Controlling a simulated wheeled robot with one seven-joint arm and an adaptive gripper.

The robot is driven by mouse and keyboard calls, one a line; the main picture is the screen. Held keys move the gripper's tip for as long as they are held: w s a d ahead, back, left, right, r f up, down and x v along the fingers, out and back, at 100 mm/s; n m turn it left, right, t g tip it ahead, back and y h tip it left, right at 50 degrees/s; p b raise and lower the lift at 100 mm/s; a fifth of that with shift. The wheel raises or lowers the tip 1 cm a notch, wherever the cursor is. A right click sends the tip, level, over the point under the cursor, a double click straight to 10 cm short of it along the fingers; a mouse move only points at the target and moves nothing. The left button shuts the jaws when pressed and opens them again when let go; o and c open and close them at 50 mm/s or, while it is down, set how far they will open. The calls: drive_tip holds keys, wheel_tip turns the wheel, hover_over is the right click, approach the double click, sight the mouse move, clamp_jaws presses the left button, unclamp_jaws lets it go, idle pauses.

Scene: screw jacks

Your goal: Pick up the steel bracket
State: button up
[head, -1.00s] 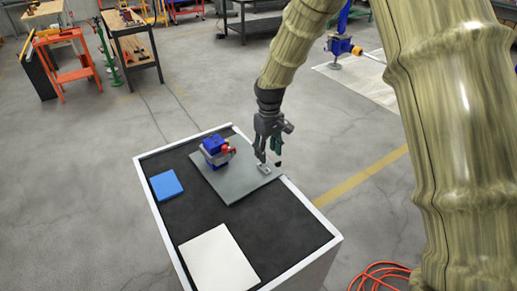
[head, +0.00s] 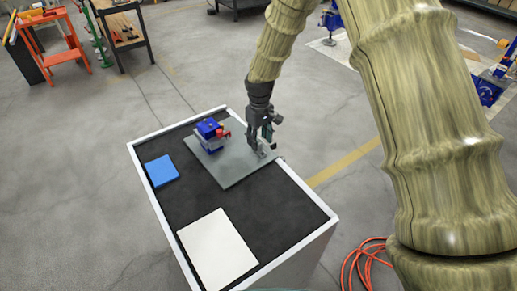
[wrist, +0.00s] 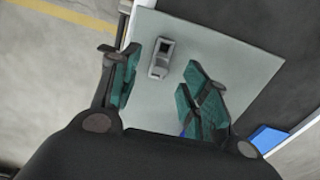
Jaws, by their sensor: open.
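The steel bracket (wrist: 161,58) is a small grey piece with a hole or slot, lying on the flat grey plate (wrist: 225,60). In the wrist view my gripper (wrist: 160,80) is open. Its two green-padded fingers are on either side of the bracket, which lies between and slightly beyond the fingertips and does not visibly touch them. In the head view my gripper (head: 261,145) points down over the right corner of the plate, just above the bracket (head: 265,154), which is partly hidden by the fingers.
A blue device with red parts (head: 210,134) stands on the plate to the left. A blue block (head: 161,170) and a white panel (head: 217,250) lie on the black-topped cabinet (head: 270,208). The bracket is close to its white right rim. An orange cable (head: 362,262) lies on the floor.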

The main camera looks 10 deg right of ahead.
sight(260, 146)
drive_tip(key=shift+f, duration=0.1)
drive_tip(key=shift+s+f+p, duration=0.4)
drive_tip(key=shift+f+p, duration=0.2)
drive_tip(key=shift+p, duration=0.3)
drive_tip(key=f, duration=0.1)
drive_tip(key=w+f, duration=0.1)
drive_tip(key=shift+f, duration=0.35)
drive_tip(key=shift+s+r, duration=0.2)
drive_tip(key=shift+s, duration=0.1)
drive_tip(key=shift+w+f, duration=0.15)
drive_tip(key=c, duration=1)
clamp_jaws()
